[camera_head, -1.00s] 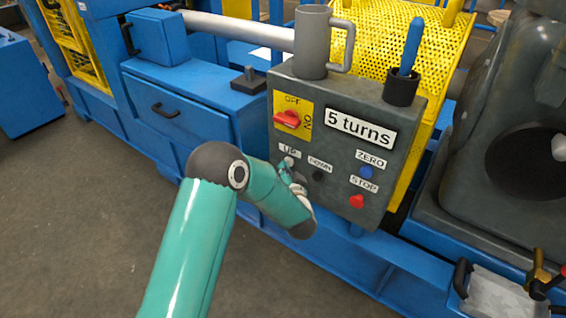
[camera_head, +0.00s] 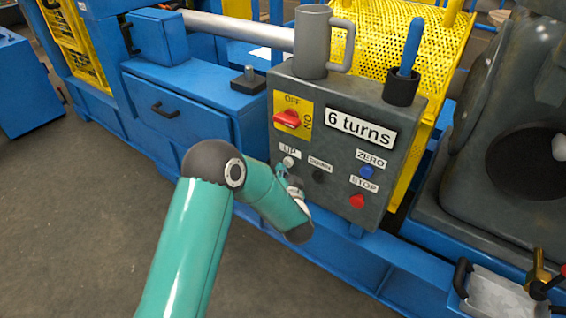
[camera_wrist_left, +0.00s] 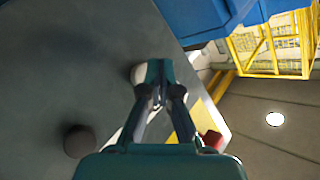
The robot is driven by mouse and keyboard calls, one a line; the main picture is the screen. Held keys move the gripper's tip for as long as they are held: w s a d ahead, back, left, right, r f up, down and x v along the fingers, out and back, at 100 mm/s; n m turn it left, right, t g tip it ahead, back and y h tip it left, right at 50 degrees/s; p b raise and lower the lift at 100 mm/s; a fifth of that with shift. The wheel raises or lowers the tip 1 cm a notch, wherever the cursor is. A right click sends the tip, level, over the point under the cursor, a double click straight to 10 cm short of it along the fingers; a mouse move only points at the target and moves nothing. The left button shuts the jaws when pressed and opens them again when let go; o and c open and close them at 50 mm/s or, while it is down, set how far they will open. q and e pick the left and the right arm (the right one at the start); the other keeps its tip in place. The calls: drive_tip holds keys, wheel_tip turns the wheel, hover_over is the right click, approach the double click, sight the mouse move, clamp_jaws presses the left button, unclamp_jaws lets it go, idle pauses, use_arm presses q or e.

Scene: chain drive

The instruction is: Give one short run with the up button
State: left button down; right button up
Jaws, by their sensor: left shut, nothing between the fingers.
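The dark grey control box (camera_head: 340,150) has a display plate (camera_head: 360,129) reading "6 turns". The white up button (camera_head: 289,161) sits under its UP label, and the black down button (camera_head: 319,176) is to its right. My left gripper (camera_head: 294,183) is just below the up button, partly hidden by my wrist. In the left wrist view my gripper (camera_wrist_left: 158,75) is shut and empty, its tips near the box face. The pale up button (camera_wrist_left: 137,73) is beside the tips, partly covered; touching or apart is hard to tell. My right gripper is not in view.
The box also carries a red switch (camera_head: 288,119), a blue zero button (camera_head: 366,172) and a red stop button (camera_head: 357,201). A grey mug (camera_head: 311,42) and a blue pen in a black cup (camera_head: 402,88) stand on top. Open floor lies at left.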

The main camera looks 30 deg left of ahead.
use_arm(q)
drive_tip(key=shift+s, duration=0.25)
drive_tip(key=shift+s+a, duration=0.2)
drive_tip(key=shift+s, duration=2.3)
